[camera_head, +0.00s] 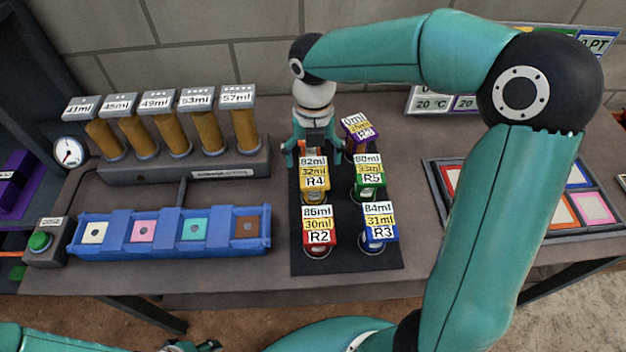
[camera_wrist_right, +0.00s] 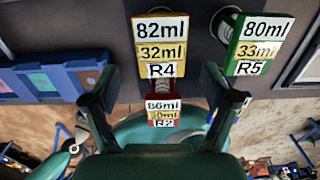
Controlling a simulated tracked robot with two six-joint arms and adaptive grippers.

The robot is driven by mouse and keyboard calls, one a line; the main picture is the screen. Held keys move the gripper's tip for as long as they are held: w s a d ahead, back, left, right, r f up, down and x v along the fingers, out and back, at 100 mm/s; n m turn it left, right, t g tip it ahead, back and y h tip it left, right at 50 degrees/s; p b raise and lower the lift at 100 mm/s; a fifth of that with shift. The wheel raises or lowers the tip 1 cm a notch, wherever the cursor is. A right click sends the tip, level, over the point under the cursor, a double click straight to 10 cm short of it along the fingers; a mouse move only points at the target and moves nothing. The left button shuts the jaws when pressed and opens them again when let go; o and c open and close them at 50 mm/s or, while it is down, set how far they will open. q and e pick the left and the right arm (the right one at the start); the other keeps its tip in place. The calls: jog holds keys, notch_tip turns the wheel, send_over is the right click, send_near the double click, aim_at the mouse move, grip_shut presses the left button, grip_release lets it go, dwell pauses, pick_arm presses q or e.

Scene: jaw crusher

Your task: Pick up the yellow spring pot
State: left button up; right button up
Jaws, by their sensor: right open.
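The yellow spring pot, labelled R4 (camera_head: 314,176), stands on the dark mat (camera_head: 345,262) in the left column, behind the red pot R2. It also shows at the top of the right wrist view (camera_wrist_right: 161,45). My right gripper (camera_head: 313,152) is open and empty, just behind the yellow pot in the head view. Its spread fingers (camera_wrist_right: 160,78) show in the right wrist view, with the yellow label beyond their tips. The pot's body is mostly hidden by its label. Part of my left gripper (camera_head: 192,346) shows at the bottom edge; its fingers are unclear.
Close by stand green R5 (camera_head: 369,178), red R2 (camera_head: 318,226), blue R3 (camera_head: 379,223) and a purple pot (camera_head: 358,131). A blue tray (camera_head: 170,250) and amber tubes (camera_head: 170,138) stand left. A coloured-square panel (camera_head: 560,235) lies right.

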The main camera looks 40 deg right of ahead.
aim_at(313, 171)
notch_tip(313, 171, down, 8)
jog(key=shift+w+d+f+p, duration=0.15)
jog(key=shift+f+p, duration=0.1)
jog(key=shift+p, duration=0.25)
jog(key=c, duration=1.3)
